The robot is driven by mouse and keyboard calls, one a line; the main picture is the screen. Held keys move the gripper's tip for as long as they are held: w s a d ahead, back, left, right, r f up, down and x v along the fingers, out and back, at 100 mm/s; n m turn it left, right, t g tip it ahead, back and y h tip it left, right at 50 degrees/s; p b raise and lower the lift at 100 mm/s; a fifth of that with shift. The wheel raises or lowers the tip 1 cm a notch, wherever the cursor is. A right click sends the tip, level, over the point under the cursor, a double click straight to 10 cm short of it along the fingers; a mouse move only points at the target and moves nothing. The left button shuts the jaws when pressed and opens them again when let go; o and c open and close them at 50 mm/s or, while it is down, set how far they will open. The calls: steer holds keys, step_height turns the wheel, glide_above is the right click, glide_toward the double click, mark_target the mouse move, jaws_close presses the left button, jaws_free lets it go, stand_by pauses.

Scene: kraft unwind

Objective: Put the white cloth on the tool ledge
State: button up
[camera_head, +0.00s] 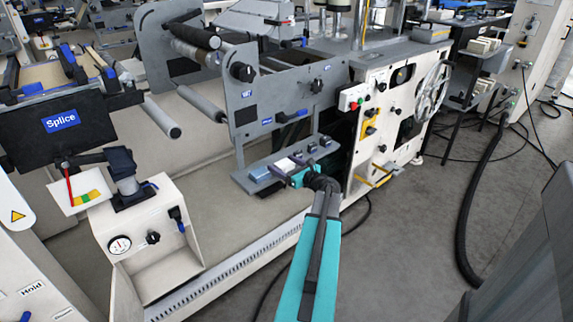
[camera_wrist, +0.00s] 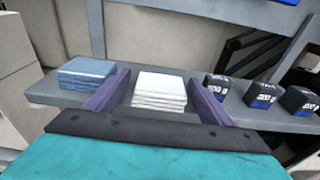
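The white cloth (camera_wrist: 160,90) is a folded, layered stack on a grey ledge (camera_wrist: 45,92) in the wrist view. My gripper (camera_wrist: 157,88) is open, with one purple finger on each side of the cloth and gaps between. I cannot tell whether the fingertips reach down beside it or stop short.
A folded blue cloth (camera_wrist: 87,72) lies left of the gripper; it also shows in the head view (camera_head: 260,174). Several small black boxes (camera_wrist: 257,94) stand to the right on the ledge. A grey machine plate (camera_head: 280,95) rises behind. The white gauge stand (camera_head: 155,240) is at left.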

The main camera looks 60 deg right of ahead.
steer(key=shift+r, duration=0.15)
steer(key=shift+s, duration=0.1)
steer(key=v, duration=1.2)
steer(key=shift+p, duration=0.4)
stand_by(0.3)
